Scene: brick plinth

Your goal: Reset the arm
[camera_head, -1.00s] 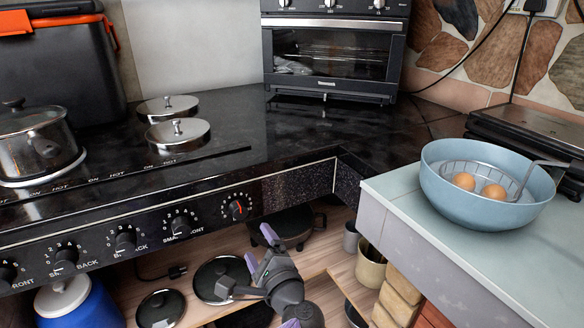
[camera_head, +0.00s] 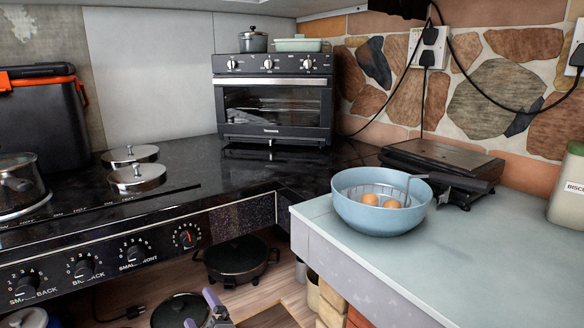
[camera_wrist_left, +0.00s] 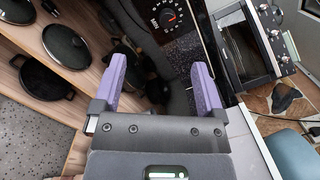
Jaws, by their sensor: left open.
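My left gripper (camera_head: 205,309) shows at the bottom of the head view, in front of the stove and left of the tiled counter. Only its purple fingers and a bit of its dark body are in the picture. In the left wrist view its two purple fingers (camera_wrist_left: 155,88) stand wide apart with nothing between them. It is open and empty. My right gripper is in neither view.
A black stove (camera_head: 155,222) with knobs runs along the left. A tiled counter (camera_head: 480,262) holds a blue bowl (camera_head: 372,218) with eggs in a wire basket. A toaster oven (camera_head: 275,103) stands behind. Lidded pans sit on the wooden shelf (camera_wrist_left: 88,20) below.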

